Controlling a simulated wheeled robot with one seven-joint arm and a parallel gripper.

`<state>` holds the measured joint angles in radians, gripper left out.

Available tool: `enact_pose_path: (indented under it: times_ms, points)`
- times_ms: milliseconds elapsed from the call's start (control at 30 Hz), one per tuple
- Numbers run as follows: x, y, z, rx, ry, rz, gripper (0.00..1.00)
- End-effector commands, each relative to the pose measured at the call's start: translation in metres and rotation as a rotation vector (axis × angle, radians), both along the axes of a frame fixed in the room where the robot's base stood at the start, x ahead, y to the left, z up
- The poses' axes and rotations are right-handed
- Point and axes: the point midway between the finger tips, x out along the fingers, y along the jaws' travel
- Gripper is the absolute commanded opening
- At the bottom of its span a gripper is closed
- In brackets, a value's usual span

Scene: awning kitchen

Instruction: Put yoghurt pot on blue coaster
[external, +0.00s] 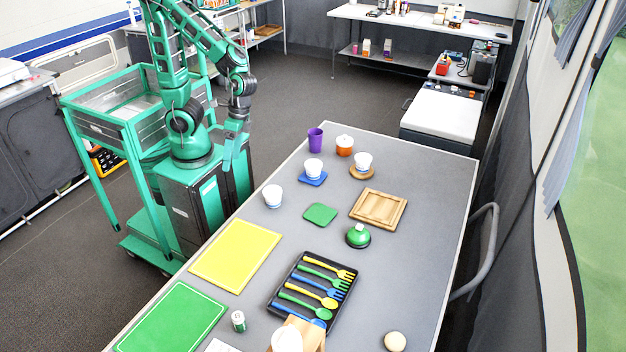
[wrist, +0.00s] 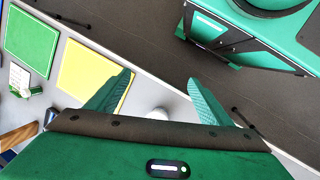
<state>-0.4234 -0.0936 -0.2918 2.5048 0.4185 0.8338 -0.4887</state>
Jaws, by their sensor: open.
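A white yoghurt pot (external: 272,196) with a blue band stands on the bare grey table near its left edge. A similar white pot (external: 313,167) stands on the blue coaster (external: 313,180), and another (external: 363,161) on a round wooden coaster (external: 362,173). My gripper (external: 231,158) points down, beside the table's left edge, apart from the pots. In the wrist view my gripper (wrist: 159,77) is open and empty. A white pot (wrist: 159,113) shows low between the fingers, partly hidden by the gripper body. The blue coaster cannot be made out there.
A purple cup (external: 315,139) and orange jar (external: 344,146) stand behind. A yellow mat (external: 236,256) and cutlery tray (external: 314,291) lie in front.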

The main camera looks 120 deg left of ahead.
Motion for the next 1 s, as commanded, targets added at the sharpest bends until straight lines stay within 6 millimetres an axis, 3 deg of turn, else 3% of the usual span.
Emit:
enact_pose_path:
  times_ms: [200,500,700,1000]
  points:
    - [-0.040,-0.028,0.027,0.100,-0.090,-0.351,0.74]
    - [-0.092,-0.045,0.056,0.183,-0.195,-0.752,0.74]
    - [-0.108,-0.046,0.063,0.200,-0.225,-0.869,0.74]
    - [-0.109,-0.046,0.064,0.202,-0.227,-0.881,0.74]
